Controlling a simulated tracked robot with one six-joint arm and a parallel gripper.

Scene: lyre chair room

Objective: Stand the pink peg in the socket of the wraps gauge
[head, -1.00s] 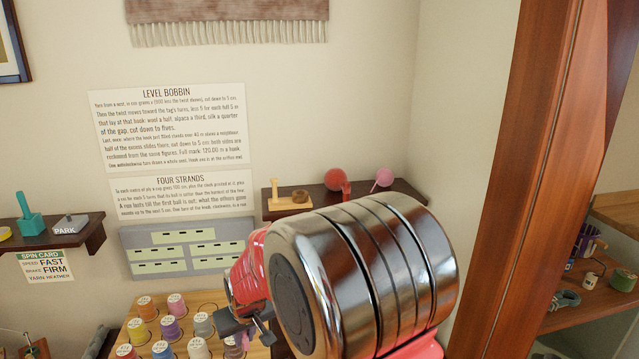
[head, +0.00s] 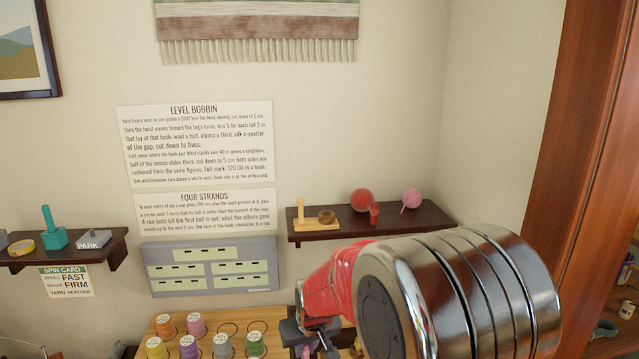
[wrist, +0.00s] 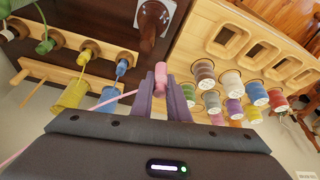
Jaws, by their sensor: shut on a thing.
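In the wrist view my gripper (wrist: 163,98) is shut on the pink peg (wrist: 161,74), whose end sticks out past the fingertips. A thin pink strand runs off to the lower left beside it. In the head view my gripper (head: 316,338) is low in the middle, mostly behind my arm, and the peg cannot be made out there. A pale wooden stand (head: 318,224) with an upright post and a brown ring sits on the right wall shelf; it may be the wraps gauge, but no label shows. My gripper is below and in front of that shelf.
The dark right shelf (head: 420,226) also holds red and pink balls. A spool board (head: 270,338) with several spools lies below. The left shelf (head: 70,252) carries a teal block and a PARK block. A wooden post (head: 585,130) stands at right.

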